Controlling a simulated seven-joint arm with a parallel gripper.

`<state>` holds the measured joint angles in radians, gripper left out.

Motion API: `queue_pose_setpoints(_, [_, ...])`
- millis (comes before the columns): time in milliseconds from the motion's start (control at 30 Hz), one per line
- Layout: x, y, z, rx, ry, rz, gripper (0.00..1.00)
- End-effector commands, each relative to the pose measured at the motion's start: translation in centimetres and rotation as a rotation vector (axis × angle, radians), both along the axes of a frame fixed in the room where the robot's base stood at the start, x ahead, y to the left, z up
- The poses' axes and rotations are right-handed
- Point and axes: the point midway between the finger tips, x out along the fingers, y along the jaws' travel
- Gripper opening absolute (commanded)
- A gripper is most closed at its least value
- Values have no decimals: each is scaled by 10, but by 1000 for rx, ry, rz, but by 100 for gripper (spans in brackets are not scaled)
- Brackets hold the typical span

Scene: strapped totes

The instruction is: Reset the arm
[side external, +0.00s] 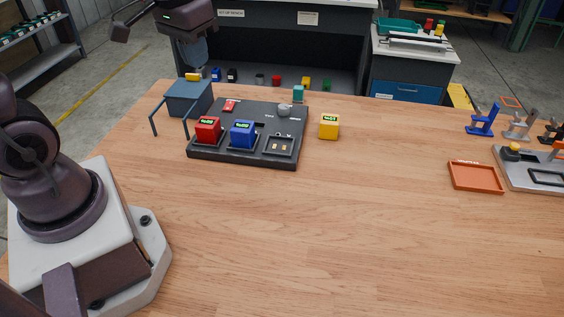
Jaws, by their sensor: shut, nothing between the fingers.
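My gripper (203,72) is at the top left of the side external view, pointing down. It is shut, with nothing held. It is above and behind a blue-grey box (186,100) with dark bent legs or straps, at the table's back left. Its fingertips are small and partly lost against the dark background, so I cannot tell the exact gap to the box. A small yellow piece (193,77) shows at the box's top back edge.
A dark board (215,155) holds a red block (208,129), a blue block (243,134) and an empty-looking square bay (281,146). A yellow block (329,127) stands right of it. An orange tray (476,177) and stands are far right. The table's middle and front are clear.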

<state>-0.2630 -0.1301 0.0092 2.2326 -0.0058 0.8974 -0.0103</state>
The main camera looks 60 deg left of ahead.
Motion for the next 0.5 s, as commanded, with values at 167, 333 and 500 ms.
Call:
queue_pose_setpoints(167, [-46, -41, 25, 33, -130, -133, 0])
queue_pose_setpoints(333, [-72, -63, 40, 52, -249, -221, 0])
queue_pose_setpoints(500, [-78, -73, 56, 58, -338, -269, 0])
